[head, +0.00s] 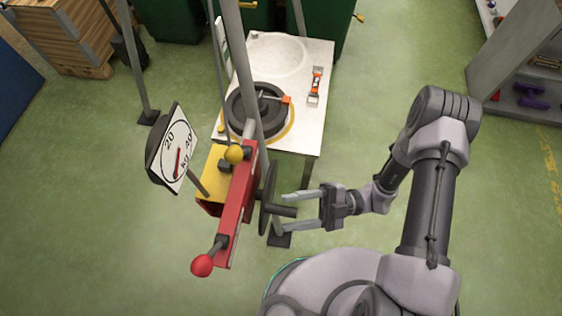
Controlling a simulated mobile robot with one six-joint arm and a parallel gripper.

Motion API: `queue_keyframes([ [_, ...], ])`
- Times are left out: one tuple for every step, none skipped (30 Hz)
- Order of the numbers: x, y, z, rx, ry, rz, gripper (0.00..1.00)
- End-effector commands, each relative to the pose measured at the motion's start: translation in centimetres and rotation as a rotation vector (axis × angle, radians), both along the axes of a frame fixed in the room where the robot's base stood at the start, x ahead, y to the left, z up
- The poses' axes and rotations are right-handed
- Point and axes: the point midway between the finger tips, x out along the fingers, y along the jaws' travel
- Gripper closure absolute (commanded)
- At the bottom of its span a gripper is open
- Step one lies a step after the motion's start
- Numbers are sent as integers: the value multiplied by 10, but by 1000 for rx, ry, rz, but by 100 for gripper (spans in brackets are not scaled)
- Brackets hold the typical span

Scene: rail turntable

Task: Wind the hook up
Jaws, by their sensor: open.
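A winch with a yellow body (211,181) and a red housing (238,205) stands in the middle of the head view. A dark wheel (265,203) is on its right side, with a short dark handle (284,211) sticking out to the right. My gripper (281,212) is open, with one finger on each side of the handle; I cannot tell whether either finger touches it. I cannot make out the hook clearly.
Behind the winch, a white table (311,134) holds a black round weight (243,112) and an orange-and-grey tool (316,84). A kg dial (178,150) stands left of the winch. Grey poles rise nearby.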

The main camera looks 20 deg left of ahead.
Motion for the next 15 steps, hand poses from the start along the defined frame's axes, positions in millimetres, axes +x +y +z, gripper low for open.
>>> queue_keyframes([
  [2,-5,0,0,-2,-3,45],
  [2,-9,0,0,-2,-3,45],
  [3,-13,-1,0,0,-3,45],
  [4,-16,-1,-1,-1,-2,45],
  [5,-20,-1,-1,-1,-2,45],
  [6,-24,0,-1,-1,-2,45],
  [7,-27,0,1,-1,-2,45],
  [8,-31,-1,0,-2,-3,45],
  [9,-35,-1,0,-2,-3,45],
  [9,-38,-1,0,-2,-2,45],
  [10,-42,-1,0,-2,-2,45],
  [11,-46,-1,0,-2,-2,45],
  [12,-49,-1,0,-2,-2,45],
  [13,-52,-1,0,-2,-2,45],
  [14,-56,-1,0,-2,-1,45],
])
